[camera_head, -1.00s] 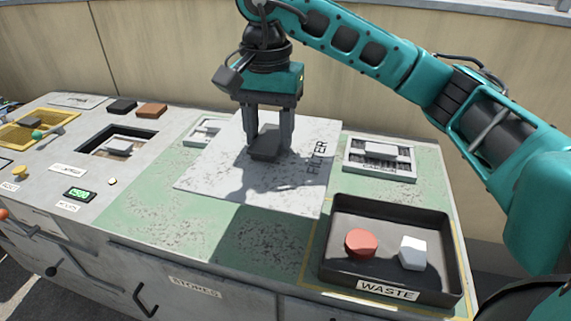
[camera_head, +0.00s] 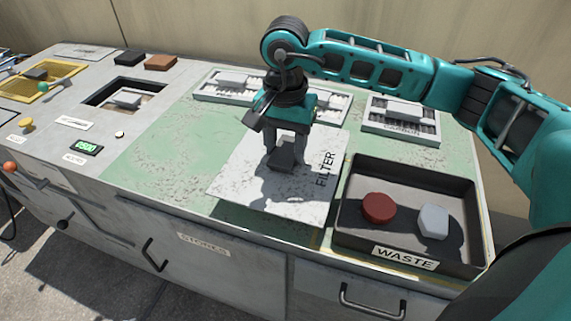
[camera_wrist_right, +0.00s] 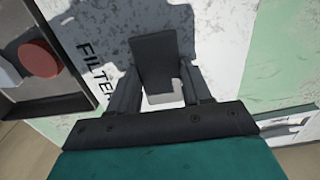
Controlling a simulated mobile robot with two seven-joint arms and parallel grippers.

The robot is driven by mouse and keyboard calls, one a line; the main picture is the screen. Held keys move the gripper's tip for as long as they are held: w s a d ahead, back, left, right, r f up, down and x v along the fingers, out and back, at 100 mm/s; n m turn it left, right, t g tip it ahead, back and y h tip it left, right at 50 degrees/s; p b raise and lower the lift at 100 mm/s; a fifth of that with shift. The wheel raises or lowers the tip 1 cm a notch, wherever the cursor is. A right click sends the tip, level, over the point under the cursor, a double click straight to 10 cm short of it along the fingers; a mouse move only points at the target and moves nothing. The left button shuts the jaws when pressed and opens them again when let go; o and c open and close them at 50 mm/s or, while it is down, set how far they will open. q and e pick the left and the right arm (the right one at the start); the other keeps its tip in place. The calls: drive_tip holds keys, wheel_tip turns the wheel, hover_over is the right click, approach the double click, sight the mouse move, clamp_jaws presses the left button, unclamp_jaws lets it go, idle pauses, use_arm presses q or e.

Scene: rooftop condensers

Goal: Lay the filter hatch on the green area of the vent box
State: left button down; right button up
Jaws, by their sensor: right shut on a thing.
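The filter hatch (camera_head: 246,178) is a pale speckled square panel marked FILTER, with a dark block handle (camera_wrist_right: 157,62). My right gripper (camera_head: 285,153) is shut on that handle from above. The hatch is roughly level over the front part of the green area (camera_head: 155,145) of the vent box (camera_head: 120,210), left of the waste tray. A dark shadow shows along its front edge, so it seems slightly raised; any contact underneath is hidden. In the wrist view the hatch (camera_wrist_right: 215,30) fills the middle below the fingers. My left gripper is not in view.
The black waste tray (camera_head: 412,252) holds a red piece (camera_head: 378,207) and a white piece (camera_head: 433,221), close to the hatch's right edge. White slotted frames (camera_head: 222,88) and the carbon frame (camera_head: 402,125) lie behind. Bare green surface is free to the left.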

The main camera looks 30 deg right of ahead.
sight(286, 163)
wheel_tip(286, 163, down, 5)
drive_tip(key=shift+r+b, duration=0.2)
drive_tip(key=shift+b, duration=0.2)
drive_tip(key=shift+f, duration=0.2)
drive_tip(key=o, duration=1.3)
drive_tip(key=shift+o, duration=0.2)
drive_tip(key=shift+r, duration=0.1)
